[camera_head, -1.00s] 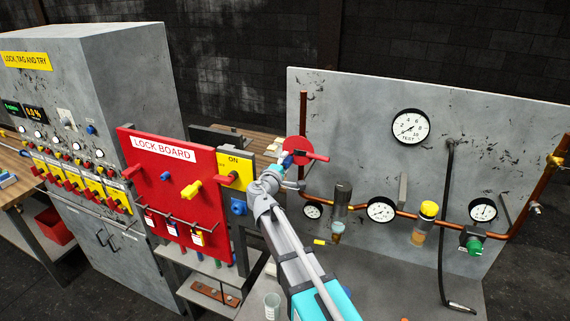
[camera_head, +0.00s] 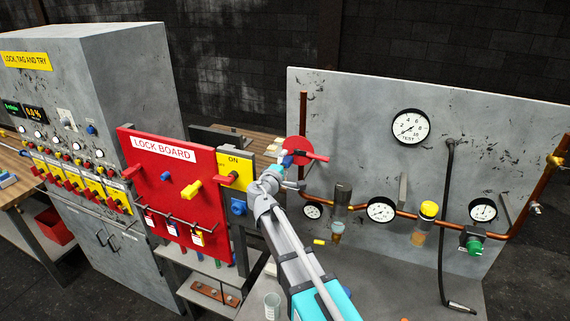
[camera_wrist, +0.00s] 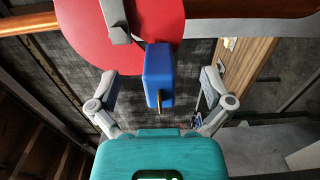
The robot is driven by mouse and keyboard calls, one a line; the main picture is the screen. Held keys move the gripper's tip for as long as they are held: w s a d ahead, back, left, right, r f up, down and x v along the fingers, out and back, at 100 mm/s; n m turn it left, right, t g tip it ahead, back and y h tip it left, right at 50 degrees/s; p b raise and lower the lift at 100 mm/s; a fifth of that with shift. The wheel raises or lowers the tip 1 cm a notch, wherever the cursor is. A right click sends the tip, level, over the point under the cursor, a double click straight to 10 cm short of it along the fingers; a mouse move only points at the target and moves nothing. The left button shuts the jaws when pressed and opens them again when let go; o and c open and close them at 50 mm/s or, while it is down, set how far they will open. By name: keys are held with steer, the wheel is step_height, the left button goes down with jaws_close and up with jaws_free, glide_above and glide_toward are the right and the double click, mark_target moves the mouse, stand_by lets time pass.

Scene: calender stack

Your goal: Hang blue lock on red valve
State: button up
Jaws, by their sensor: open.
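The red valve (camera_head: 297,151) is a red disc with a red handle on the pipe at the left of the grey panel. In the wrist view the red disc (camera_wrist: 95,35) fills the top. The blue lock (camera_wrist: 158,75) is upright against the disc's lower edge, with a brass-coloured piece at its bottom. Its shackle is hidden, so I cannot tell whether it passes through the valve. My gripper (camera_wrist: 158,88) is open, with one finger on each side of the lock and a gap to both. In the head view my gripper (camera_head: 284,174) is just below the valve.
The red lock board (camera_head: 170,205) with pegs and hanging tags stands left of my arm. A yellow switch panel (camera_head: 234,166) is close to my gripper. Copper pipe (camera_head: 340,203) with gauges runs along the grey panel (camera_head: 350,120) to the right.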

steer(key=shift+s, duration=0.1)
steer(key=v, duration=0.7)
stand_by(0.9)
steer(key=s+d+f+m+g+h+b, duration=0.1)
steer(key=s+d+f+m+g+b, duration=0.35)
steer(key=d+f, duration=0.5)
steer(key=s+d+f+m+g+h+b, duration=0.1)
steer(key=s+d+f+m+g+b, duration=0.3)
steer(key=d+f, duration=0.55)
steer(key=s+d+f+m+g+y+b, duration=0.2)
steer(key=s+f+g+y, duration=0.2)
steer(key=s+f, duration=0.2)
steer(key=s+d+f+m+g+y+b, duration=0.3)
steer(key=s+f+g, duration=0.1)
steer(key=s+f, duration=0.3)
steer(key=shift+d+f+m+y, duration=0.2)
steer(key=shift+d+m+y, duration=0.1)
steer(key=shift+m+y, duration=0.1)
steer(key=shift+g, duration=0.25)
